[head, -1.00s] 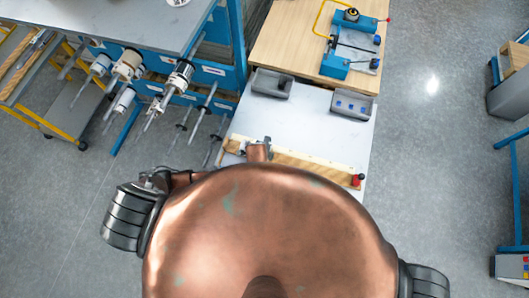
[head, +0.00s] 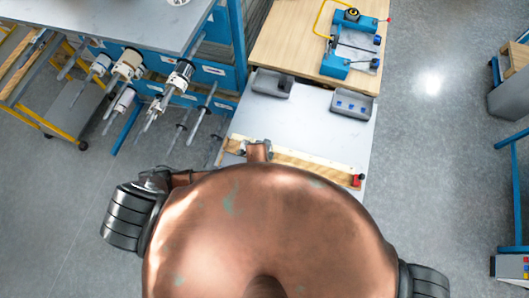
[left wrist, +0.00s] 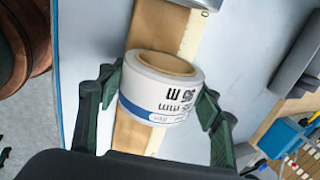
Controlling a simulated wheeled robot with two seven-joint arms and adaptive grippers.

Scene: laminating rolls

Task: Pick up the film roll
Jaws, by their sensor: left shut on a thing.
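The film roll (left wrist: 158,88) is a short white roll with a cardboard core, black lettering and a blue stripe, seen in the left wrist view. My left gripper (left wrist: 160,98) has a dark green finger on each side of it and is shut on it. The roll is in front of a wooden board (left wrist: 133,135) with a ruled edge; I cannot tell whether it touches the board. In the head view, my left gripper (head: 258,147) is a small grey shape over the board, and the roll cannot be made out. My right gripper is not in view.
The white worktop (head: 300,120) holds two grey trays (head: 270,84) (head: 351,104) towards the back and a red-knobbed stop (head: 357,181) at the board's right end. A blue device (head: 350,50) stands on the wooden table behind. Other rolls hang on rods (head: 180,74) at left.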

